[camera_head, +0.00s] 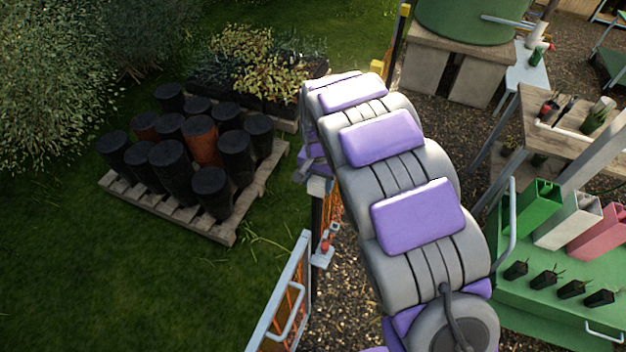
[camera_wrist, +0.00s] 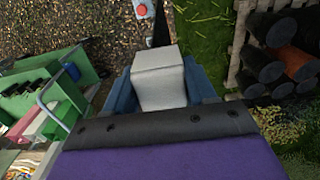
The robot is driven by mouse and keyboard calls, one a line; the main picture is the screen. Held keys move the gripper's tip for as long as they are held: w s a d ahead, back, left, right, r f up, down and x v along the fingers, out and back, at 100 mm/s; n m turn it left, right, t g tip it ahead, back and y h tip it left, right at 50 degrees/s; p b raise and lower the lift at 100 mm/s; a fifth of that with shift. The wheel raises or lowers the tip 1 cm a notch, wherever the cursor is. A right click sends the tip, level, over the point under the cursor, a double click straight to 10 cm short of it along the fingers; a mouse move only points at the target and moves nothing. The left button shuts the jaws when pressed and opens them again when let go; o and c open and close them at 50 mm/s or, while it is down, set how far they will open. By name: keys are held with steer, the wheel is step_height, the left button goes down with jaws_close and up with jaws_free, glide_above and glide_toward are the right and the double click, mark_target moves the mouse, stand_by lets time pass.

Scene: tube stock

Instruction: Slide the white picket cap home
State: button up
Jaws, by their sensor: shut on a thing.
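The white picket cap (camera_wrist: 160,80) is a pale block in the middle of the wrist view. My gripper (camera_wrist: 159,72) has its blue jaws on either side of it, shut on it. In the head view a pale block, seemingly the cap (camera_head: 318,187), shows below the far end of my arm, at the top of a dark post (camera_head: 317,214). My arm hides part of it. I cannot tell whether the cap is seated on the post or just above it.
A pallet (camera_head: 225,232) of dark pots is at left. A green cart (camera_head: 545,290) with planters is at right.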

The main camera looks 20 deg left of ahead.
steer(key=shift+d, duration=0.4)
steer(key=shift+c, duration=1.1)
steer(key=shift+s+a+f, duration=0.1)
steer(key=shift+a+f, duration=0.05)
steer(key=shift+f, duration=0.05)
steer(key=shift+f+b, duration=0.7)
steer(key=shift+f, duration=1.05)
